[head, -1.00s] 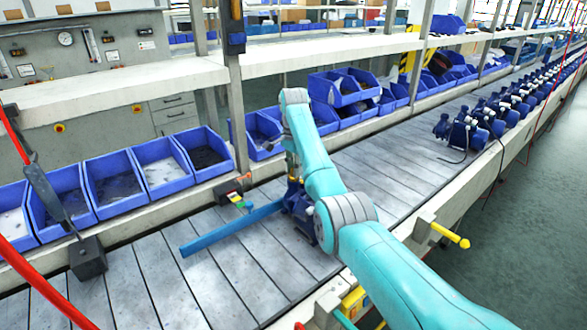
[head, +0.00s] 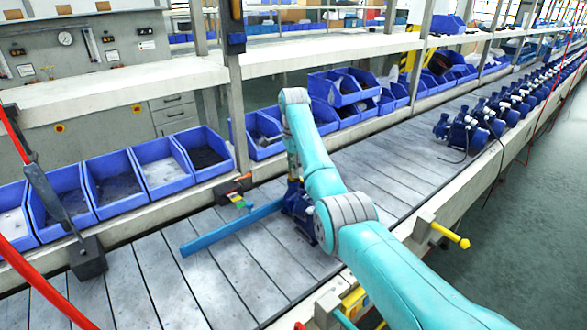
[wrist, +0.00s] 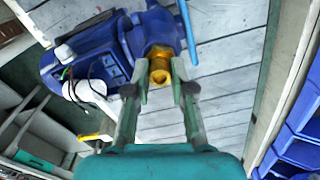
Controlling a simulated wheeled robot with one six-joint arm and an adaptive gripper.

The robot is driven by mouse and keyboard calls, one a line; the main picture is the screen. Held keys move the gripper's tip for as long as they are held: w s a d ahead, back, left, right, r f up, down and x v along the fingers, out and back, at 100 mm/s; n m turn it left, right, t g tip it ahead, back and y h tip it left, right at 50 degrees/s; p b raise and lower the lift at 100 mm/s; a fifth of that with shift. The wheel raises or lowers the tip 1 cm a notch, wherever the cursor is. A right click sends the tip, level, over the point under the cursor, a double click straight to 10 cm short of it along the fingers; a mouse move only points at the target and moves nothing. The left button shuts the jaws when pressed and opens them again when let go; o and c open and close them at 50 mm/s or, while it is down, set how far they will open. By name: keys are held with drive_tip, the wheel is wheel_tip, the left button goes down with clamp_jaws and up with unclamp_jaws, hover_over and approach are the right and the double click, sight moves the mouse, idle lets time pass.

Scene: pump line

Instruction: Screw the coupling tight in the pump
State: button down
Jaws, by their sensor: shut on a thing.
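The blue pump (head: 300,215) stands on the slatted line, largely behind my arm in the head view. In the wrist view the pump (wrist: 95,58) fills the upper left. The brass coupling (wrist: 159,66) sits at the pump's port, in line with it. My gripper (wrist: 163,86) is shut on the coupling, with one finger on either side of its near end. In the head view my gripper (head: 293,178) is above the pump, and the coupling is hidden. The threads cannot be seen, so how deep the coupling sits cannot be told.
A long blue bar (head: 230,229) reaches left from the pump across the slats. A small coloured tool (head: 238,200) lies near the back edge. Blue bins (head: 113,182) line the back, below a shelf. More pumps (head: 470,130) stand farther along. Slats at front left are clear.

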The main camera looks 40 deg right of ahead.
drive_tip(key=shift+f+m, duration=0.15)
drive_tip(key=shift+m, duration=1.55)
drive_tip(key=c, duration=1.1)
unclamp_jaws()
drive_tip(key=n, duration=0.3)
drive_tip(key=shift+n, duration=0.3)
